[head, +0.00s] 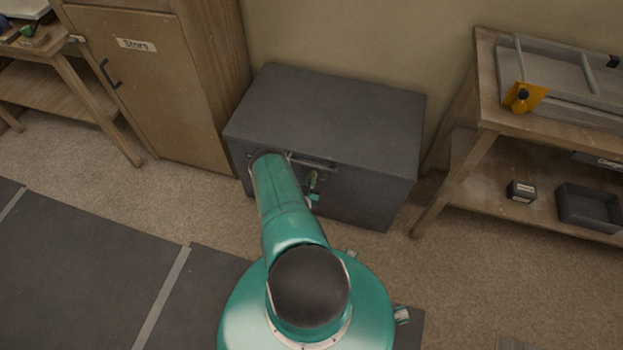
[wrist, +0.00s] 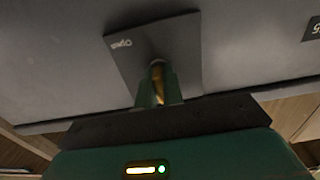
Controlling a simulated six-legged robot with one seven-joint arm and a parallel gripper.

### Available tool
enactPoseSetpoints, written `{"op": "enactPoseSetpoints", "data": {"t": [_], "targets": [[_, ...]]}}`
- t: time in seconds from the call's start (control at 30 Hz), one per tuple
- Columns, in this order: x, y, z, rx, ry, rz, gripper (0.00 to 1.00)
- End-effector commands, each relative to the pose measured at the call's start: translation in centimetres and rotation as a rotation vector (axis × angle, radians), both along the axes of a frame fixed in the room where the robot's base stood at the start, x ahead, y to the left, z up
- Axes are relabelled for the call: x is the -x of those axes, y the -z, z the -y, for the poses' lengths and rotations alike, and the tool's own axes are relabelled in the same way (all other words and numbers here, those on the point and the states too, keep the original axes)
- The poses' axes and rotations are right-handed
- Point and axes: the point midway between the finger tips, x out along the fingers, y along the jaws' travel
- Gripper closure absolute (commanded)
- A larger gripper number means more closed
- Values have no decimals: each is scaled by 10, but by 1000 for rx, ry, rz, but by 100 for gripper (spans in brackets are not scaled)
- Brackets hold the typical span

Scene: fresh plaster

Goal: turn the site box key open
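The site box (head: 325,112) is a dark grey chest with its lid down, standing against the wall in the head view. My gripper (head: 313,186) is at the front face of the box, mostly hidden behind my arm. In the wrist view, the brass key (wrist: 158,84) stands in a dark lock plate (wrist: 190,52) with a small white label that seems to read "Open", turned over. The two green fingers of my gripper (wrist: 160,92) lie close on either side of the key and look shut on it. The key's exact angle is hard to tell.
A brown cupboard (head: 150,75) marked "Store" stands close at the box's left. A wooden bench (head: 487,95) with a lower shelf stands at its right. Carpet and dark mats (head: 80,255) cover the floor in front, with free room at the lower right.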

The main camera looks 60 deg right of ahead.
Motion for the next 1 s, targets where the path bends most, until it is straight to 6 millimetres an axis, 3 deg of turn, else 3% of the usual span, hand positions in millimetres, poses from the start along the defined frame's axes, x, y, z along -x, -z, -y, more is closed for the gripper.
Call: {"op": "enactPoseSetpoints", "data": {"t": [0.47,1.0], "targets": [[0,0,0,-19,0,120,100],[2,1,0,-93,2,587,100]]}}
